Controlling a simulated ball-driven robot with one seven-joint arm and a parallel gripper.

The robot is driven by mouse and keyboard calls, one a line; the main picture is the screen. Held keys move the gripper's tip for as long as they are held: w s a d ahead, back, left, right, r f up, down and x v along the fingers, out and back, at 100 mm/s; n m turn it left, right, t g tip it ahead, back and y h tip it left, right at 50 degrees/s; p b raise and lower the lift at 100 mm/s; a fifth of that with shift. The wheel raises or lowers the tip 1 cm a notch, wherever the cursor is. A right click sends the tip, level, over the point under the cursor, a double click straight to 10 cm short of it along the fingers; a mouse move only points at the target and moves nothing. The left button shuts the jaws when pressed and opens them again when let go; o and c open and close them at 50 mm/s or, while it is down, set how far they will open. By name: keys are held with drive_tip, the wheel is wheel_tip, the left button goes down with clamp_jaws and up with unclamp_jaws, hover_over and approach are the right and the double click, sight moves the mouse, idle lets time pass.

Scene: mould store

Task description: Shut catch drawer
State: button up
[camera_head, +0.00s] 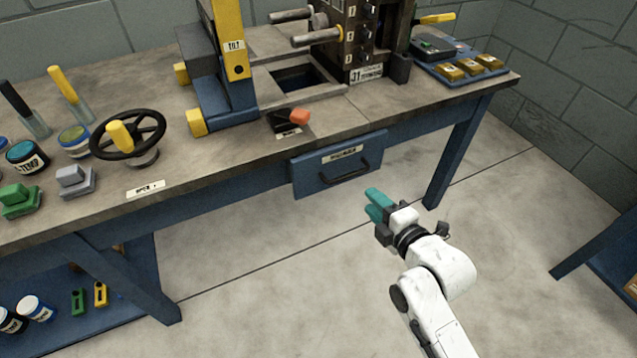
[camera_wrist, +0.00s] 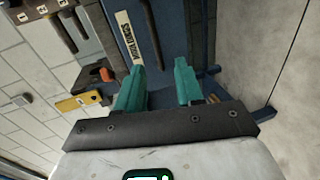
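The catch drawer (camera_head: 312,179) is a blue front with a white label and a dark bar handle (camera_head: 345,176), under the front edge of the workbench. Its front seems to stand out a little from the bench; how far, I cannot tell. My gripper (camera_head: 370,202) has teal fingers and is in front of the drawer, below and to the right of the handle, apart from it. In the wrist view the two fingers (camera_wrist: 159,75) are spread with nothing between them. The drawer front (camera_wrist: 172,35), its label and handle show beyond the fingertips.
The workbench (camera_head: 235,150) carries a black handwheel (camera_head: 145,140), a blue and yellow tilt frame (camera_head: 225,95) and an orange-tipped lever (camera_head: 298,116) above the drawer. A bench leg (camera_head: 455,150) stands right of the drawer. The floor in front is clear.

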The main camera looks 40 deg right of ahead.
sight(349, 177)
drive_tip(key=x, duration=0.3)
drive_tip(key=b+x, duration=0.1)
drive_tip(key=x, duration=0.3)
drive_tip(key=b+x, duration=0.1)
drive_tip(key=x, duration=0.2)
drive_tip(key=shift+w+r, duration=0.3)
drive_tip(key=shift+r, duration=0.05)
drive_tip(key=shift+c, duration=0.5)
clamp_jaws()
